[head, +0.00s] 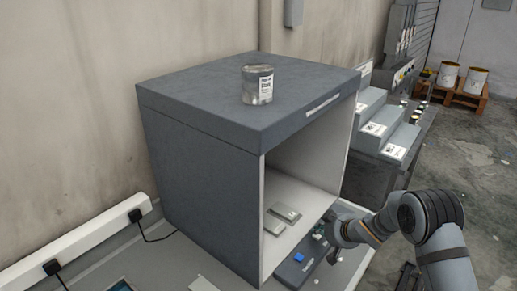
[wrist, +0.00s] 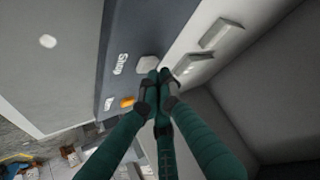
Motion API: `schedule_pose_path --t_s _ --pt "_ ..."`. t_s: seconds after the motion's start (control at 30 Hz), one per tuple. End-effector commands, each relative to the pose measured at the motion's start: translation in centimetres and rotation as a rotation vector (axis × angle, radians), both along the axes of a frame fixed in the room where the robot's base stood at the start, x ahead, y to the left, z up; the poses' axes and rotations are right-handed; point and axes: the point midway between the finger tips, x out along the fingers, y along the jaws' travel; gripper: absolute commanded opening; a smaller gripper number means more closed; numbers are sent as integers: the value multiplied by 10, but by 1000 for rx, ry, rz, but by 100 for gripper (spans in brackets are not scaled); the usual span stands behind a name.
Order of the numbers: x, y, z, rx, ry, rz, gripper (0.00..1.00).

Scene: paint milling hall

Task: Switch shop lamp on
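A grey light booth (head: 200,150) stands open at the front, its inner roof hidden in the head view. A dark control strip (head: 290,270) runs along its front lip. In the wrist view the strip (wrist: 150,28) carries a pale grey button (wrist: 148,63) beside a white label that seems to read "Shop" (wrist: 119,64). An orange button (wrist: 127,102) sits beside another label. My gripper (wrist: 158,76) has its dark green fingers together, with nothing seen between them. The tips are right by the pale button; contact cannot be told. My gripper (head: 328,238) is partly hidden in the head view.
Two pale sample plates (head: 286,212) lie on the booth floor. A blue piece (head: 300,258) shows on the strip. A paint can (head: 257,85) stands on the booth roof. A stepped grey rack (head: 372,130) stands to the right. The booth's side wall is close to my arm.

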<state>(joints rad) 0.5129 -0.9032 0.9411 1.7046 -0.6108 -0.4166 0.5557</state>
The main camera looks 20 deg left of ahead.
Motion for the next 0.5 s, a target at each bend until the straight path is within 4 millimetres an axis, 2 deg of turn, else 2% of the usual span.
schedule_pose_path --t_s 0.5 --pt "0 0 -7 -1 1 0 0"
